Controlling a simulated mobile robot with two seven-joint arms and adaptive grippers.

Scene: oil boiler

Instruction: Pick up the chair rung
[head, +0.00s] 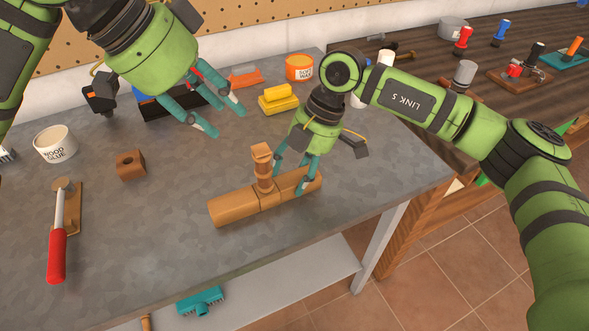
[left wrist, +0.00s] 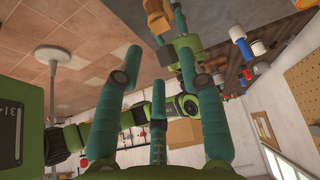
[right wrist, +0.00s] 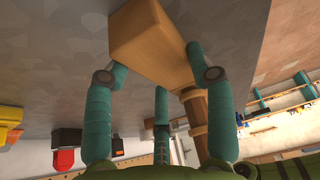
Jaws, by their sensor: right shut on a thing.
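A turned wooden piece (head: 263,168) with a squared top, which looks like the chair rung, stands upright at the middle of a long wooden block (head: 234,206) on the grey table. My right gripper (head: 292,178) points down with its fingers on both sides of the block's right part, shut on it. The right wrist view shows the block (right wrist: 150,42) between the fingertips, with the turned piece (right wrist: 196,112) beside it. Whether the two wooden pieces are joined is unclear. My left gripper (head: 226,118) is open and empty, above the table, left of the turned piece.
A wood glue tub (head: 55,144), a small wooden block with a hole (head: 131,165) and a red-handled tool (head: 57,245) lie on the left. A yellow block (head: 279,98) and an orange tub (head: 299,67) stand at the back. The front table area is clear.

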